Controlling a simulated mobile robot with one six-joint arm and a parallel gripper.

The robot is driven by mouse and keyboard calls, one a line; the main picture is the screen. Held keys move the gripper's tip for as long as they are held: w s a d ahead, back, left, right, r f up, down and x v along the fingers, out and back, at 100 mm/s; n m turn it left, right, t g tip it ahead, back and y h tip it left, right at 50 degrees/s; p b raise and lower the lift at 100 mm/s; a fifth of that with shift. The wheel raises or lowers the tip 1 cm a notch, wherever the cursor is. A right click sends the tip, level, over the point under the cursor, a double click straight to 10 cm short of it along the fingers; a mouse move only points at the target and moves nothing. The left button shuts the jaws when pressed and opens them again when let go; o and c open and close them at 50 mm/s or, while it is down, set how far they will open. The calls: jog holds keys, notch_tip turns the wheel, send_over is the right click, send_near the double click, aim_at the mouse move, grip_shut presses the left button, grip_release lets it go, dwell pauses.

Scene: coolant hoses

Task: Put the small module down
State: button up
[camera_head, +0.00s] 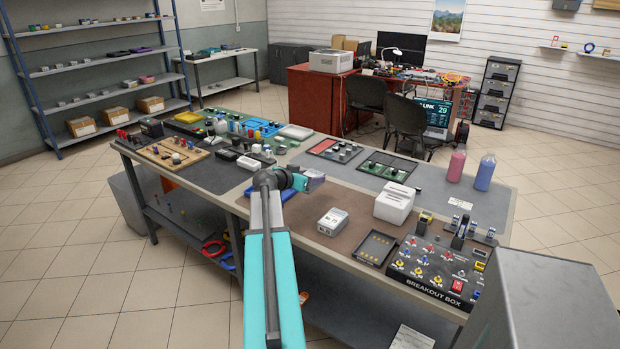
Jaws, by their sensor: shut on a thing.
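My arm reaches forward over the workbench, and my gripper (304,182) is at its far end, above the middle of the bench. The gripper is shut on a small grey-purple module (315,181), which shows just beyond and to the right of the wrist. The wrist hides part of the module and of the fingers. I cannot tell how far the module is above the bench top (290,219). A light box-shaped unit (332,222) sits on the brown mat, nearer and to the right of the gripper.
A white slotted box (394,203), a dark open tray (375,248) and the breakout box (435,270) stand to the right. Two trays of parts (386,166) lie behind. Pink (456,165) and blue (485,172) bottles stand at the far right. Brown mat around the light unit is partly clear.

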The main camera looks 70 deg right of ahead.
jog(key=w+a+r+n+t+y, duration=0.15)
jog(key=w+a+n+t, duration=0.4)
jog(key=w+a, duration=1.2)
jog(key=w+a+r+n+t+y, duration=0.15)
jog(key=w+a+n+t, duration=0.4)
jog(key=w+a, duration=1.2)
jog(key=w+a+r+n+t+y, duration=0.2)
jog(key=w+a, duration=0.4)
jog(key=a, duration=0.3)
jog(key=w+a+r+n+t+y, duration=0.2)
jog(key=w+a, duration=0.5)
jog(key=a, duration=0.3)
jog(key=w+a+r+n+t+y, duration=0.1)
jog(key=a+r+n+y, duration=0.1)
jog(key=a, duration=1)
jog(key=w+a+r+n+t+y, duration=0.1)
jog(key=a+n+y, duration=0.3)
jog(key=a, duration=0.9)
jog(key=shift+a+r, duration=0.25)
jog(key=shift+r, duration=0.55)
jog(key=shift+d, duration=0.1)
